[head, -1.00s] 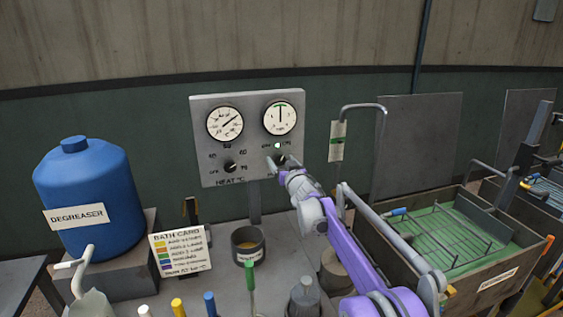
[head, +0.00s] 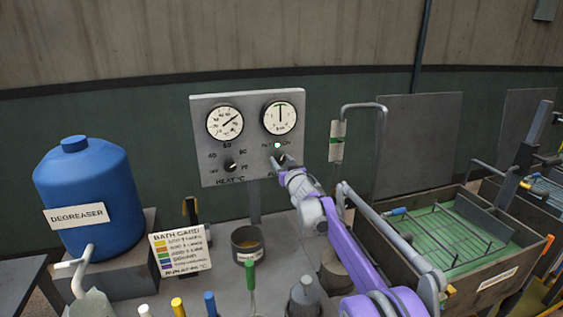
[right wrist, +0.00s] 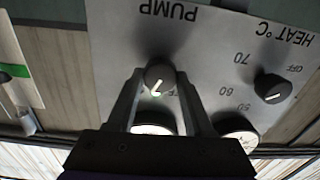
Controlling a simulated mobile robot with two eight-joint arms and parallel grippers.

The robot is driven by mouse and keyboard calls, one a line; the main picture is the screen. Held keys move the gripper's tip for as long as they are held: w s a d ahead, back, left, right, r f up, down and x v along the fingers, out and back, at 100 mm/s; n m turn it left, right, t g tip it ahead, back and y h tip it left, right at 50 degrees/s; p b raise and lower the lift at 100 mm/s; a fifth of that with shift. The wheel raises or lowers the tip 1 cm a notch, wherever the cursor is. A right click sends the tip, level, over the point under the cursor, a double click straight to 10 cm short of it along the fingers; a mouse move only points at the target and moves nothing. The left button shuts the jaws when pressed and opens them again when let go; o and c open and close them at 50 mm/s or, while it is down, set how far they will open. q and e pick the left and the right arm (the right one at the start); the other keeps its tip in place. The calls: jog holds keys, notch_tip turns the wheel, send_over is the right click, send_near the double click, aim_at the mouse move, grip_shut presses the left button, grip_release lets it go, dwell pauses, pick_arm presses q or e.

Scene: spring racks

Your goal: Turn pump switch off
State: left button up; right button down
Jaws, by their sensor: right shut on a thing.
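The pump switch is a dark round knob (right wrist: 160,78) with a white pointer mark, under the word PUMP in the upside-down right wrist view. It sits on the grey control panel (head: 207,112), below the right-hand gauge. My right gripper (head: 277,162) is at the panel with its fingers on either side of the knob, shut on it. In the head view the gripper mostly hides the knob. A small pale green lamp (head: 277,146) shows just above it. The pointer's exact setting is hard to read. My left gripper is out of view.
The heat knob (head: 230,166) is left of the pump switch, close to my gripper. A blue degreaser drum (head: 90,190), a bath card (head: 180,252) and a dark pot (head: 247,245) stand to the left and below. A tank with green liquid (head: 405,262) is at right.

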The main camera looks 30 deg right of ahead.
jog(key=n, duration=0.5)
jog(key=shift+p, duration=0.3)
jog(key=n+p, duration=0.1)
jog(key=n, duration=0.4)
jog(key=shift+a, duration=0.1)
jog(key=shift+n, duration=0.4)
jog(key=shift+c, duration=1.4)
grip_release()
jog(key=shift+s, duration=0.1)
jog(key=b+v, duration=0.1)
jog(key=v, duration=0.9)
jog(key=shift+s+b, duration=0.3)
jog(key=shift+b, duration=0.1)
jog(key=shift+a, duration=0.15)
